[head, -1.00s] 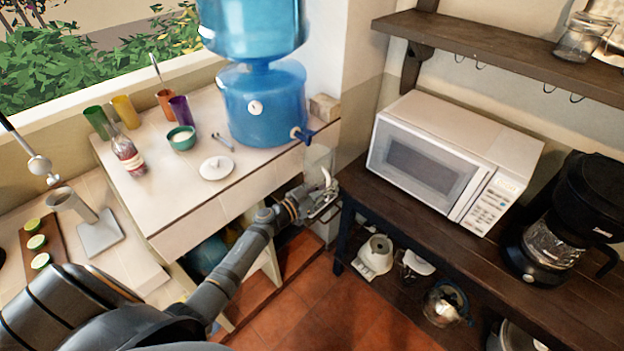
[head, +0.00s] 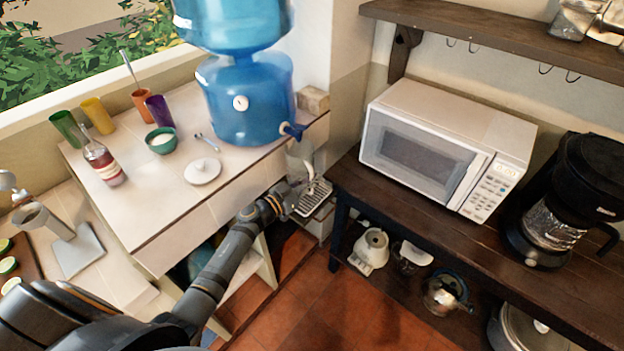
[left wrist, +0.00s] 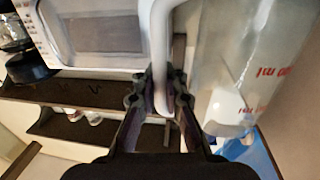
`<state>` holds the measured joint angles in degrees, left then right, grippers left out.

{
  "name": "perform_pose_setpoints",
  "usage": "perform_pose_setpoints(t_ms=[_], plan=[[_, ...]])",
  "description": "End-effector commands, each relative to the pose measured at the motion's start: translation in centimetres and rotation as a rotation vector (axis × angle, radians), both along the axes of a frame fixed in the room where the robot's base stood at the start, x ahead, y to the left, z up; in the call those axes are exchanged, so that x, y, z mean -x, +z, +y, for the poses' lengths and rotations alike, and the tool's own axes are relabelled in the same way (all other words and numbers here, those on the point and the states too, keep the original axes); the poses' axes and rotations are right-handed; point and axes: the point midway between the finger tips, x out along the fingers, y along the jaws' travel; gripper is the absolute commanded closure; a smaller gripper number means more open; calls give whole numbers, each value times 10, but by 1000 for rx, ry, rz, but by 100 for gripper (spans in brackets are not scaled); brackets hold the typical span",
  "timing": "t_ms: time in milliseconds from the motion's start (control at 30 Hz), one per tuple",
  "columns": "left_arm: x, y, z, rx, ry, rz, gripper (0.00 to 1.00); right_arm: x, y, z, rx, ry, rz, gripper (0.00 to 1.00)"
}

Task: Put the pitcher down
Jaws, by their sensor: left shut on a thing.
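The pitcher (head: 299,160) is a clear vessel with a white handle, beside the front edge of the white table, just below the blue dispenser's tap. My left gripper (head: 304,194) is shut on its handle. In the left wrist view the handle (left wrist: 161,45) is between the fingers (left wrist: 160,100), and the clear body (left wrist: 232,60) with red markings is right of them. The pitcher's base is partly hidden in the head view, so I cannot tell whether it touches anything. My right gripper is not in view.
The blue water dispenser (head: 246,105) stands on the white table (head: 185,212). The dark counter (head: 440,240) at right holds a microwave (head: 445,150) and coffee maker (head: 560,205). A white lid (head: 203,172) lies on the table.

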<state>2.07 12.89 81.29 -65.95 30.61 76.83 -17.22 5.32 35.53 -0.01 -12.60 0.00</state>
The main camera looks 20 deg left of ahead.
Motion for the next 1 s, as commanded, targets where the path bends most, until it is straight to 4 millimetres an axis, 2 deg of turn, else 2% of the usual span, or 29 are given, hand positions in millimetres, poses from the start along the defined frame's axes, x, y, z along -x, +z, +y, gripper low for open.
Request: perform_pose_setpoints(t_ms=[33,67,233,400,567,633,1000], plan=[[0,-1,0,1,-1,-2,100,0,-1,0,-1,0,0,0],[0,-2,0,1,0,0,90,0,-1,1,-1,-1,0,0],[0,-1,0,1,-1,0,66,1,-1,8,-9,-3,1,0],[0,-2,0,1,-1,0,66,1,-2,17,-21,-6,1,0],[0,2,0,0,-1,-1,66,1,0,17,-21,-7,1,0],[8,-1,4,-2,0,1,66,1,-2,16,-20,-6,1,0],[86,-4,44,-4,-5,5,66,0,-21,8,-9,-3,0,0]])
